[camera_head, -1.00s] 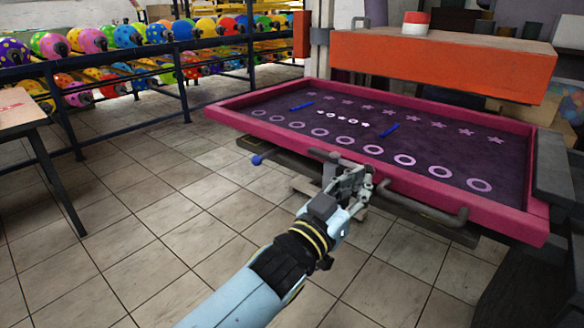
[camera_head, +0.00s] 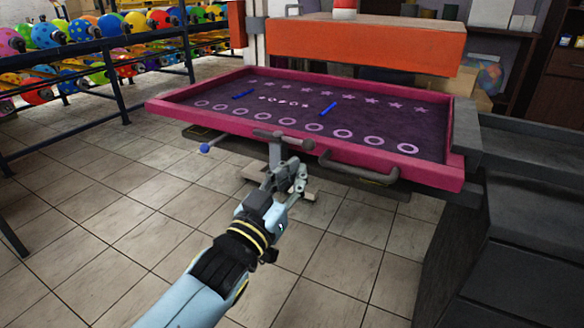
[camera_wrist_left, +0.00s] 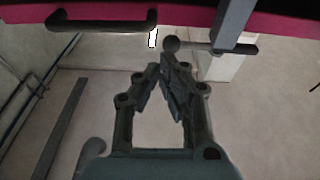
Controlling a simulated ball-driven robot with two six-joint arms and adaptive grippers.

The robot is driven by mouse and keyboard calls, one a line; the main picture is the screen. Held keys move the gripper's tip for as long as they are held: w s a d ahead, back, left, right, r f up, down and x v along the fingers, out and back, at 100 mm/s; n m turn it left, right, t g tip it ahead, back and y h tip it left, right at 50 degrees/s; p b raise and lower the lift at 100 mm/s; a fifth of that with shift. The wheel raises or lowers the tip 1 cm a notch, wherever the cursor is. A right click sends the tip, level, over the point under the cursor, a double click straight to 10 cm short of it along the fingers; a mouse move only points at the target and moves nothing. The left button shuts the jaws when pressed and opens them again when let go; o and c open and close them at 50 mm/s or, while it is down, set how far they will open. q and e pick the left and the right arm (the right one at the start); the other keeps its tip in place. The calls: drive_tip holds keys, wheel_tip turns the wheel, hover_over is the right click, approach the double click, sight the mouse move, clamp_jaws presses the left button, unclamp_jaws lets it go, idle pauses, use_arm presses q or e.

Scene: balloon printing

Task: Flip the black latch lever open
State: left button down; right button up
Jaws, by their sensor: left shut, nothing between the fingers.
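The dark latch lever (camera_head: 283,139) is a short crossbar on an upright bar, at the front edge of the pink-framed printing screen (camera_head: 330,150). In the left wrist view the lever (camera_wrist_left: 215,47) lies at the top, with a round knob at one end. My left gripper (camera_head: 291,172) is shut and empty, just below and in front of the lever. In the left wrist view its fingertips (camera_wrist_left: 163,68) meet close to the knob, with a small gap seen between them. My right gripper is not in view.
A curved grey handle (camera_head: 358,172) is fixed to the frame right of the lever. A blue-knobbed rod (camera_head: 204,148) sticks out at left. An orange press head (camera_head: 366,43) stands behind. Balloon racks (camera_head: 95,40) are at back left. Tiled floor in front is clear.

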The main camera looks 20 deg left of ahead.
use_arm(q)
drive_tip(key=d+v, duration=0.1)
drive_tip(key=v, duration=0.7)
drive_tip(key=shift+s+d+f, duration=0.25)
drive_tip(key=shift+s+d, duration=0.05)
drive_tip(key=shift+d, duration=0.05)
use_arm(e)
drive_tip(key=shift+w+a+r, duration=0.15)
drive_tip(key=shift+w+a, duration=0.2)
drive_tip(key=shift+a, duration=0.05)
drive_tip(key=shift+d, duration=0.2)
